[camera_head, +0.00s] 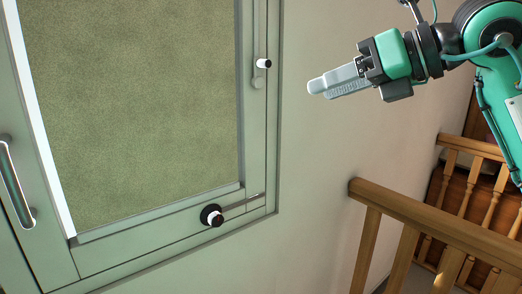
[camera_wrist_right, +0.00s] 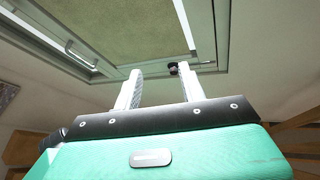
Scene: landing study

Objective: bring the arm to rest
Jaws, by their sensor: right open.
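My right gripper (camera_head: 325,84) is in the upper right of the head view, its arm coming in from the right edge. Its grey fingers point left toward the framed panel and hold nothing. In the right wrist view the two fingers (camera_wrist_right: 160,85) stand apart with a clear gap between them. The green-framed panel (camera_head: 130,110) with a mottled olive face fills the left of the head view. It also shows beyond the fingers in the right wrist view (camera_wrist_right: 125,22). My left gripper is not in view.
A wooden railing (camera_head: 440,226) and a staircase (camera_head: 447,195) are at the lower right. The panel has a handle (camera_head: 17,180) at left, a white-tipped knob (camera_head: 264,63) and a dark round knob (camera_head: 211,215). Bare wall (camera_head: 310,160) lies between frame and railing.

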